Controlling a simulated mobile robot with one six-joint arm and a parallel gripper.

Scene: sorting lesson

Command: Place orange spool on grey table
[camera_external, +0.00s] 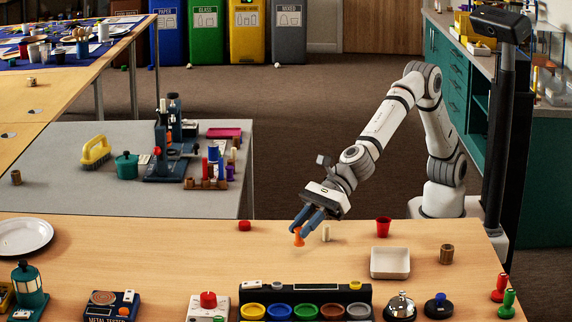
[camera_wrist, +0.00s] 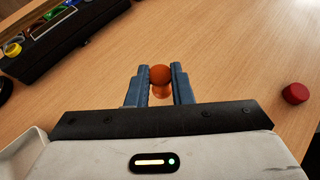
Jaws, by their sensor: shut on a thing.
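The orange spool (camera_external: 298,237) is between the blue fingers of my gripper (camera_external: 305,219), over the wooden table (camera_external: 150,270). In the wrist view the spool (camera_wrist: 160,78) sits between the two fingertips (camera_wrist: 160,86), which are shut on it. I cannot tell whether its lower end touches the wood or hangs just above it. The grey table (camera_external: 70,203) stands behind the wooden table, to the left of my gripper.
On the grey table are a yellow brush (camera_external: 95,151), a green pot (camera_external: 127,166), a blue microscope-like device (camera_external: 168,150) and a rack of coloured pieces (camera_external: 207,183). Its front is mostly bare. A red disc (camera_external: 244,225), cream peg (camera_external: 326,233) and white tray (camera_external: 390,263) are near my gripper.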

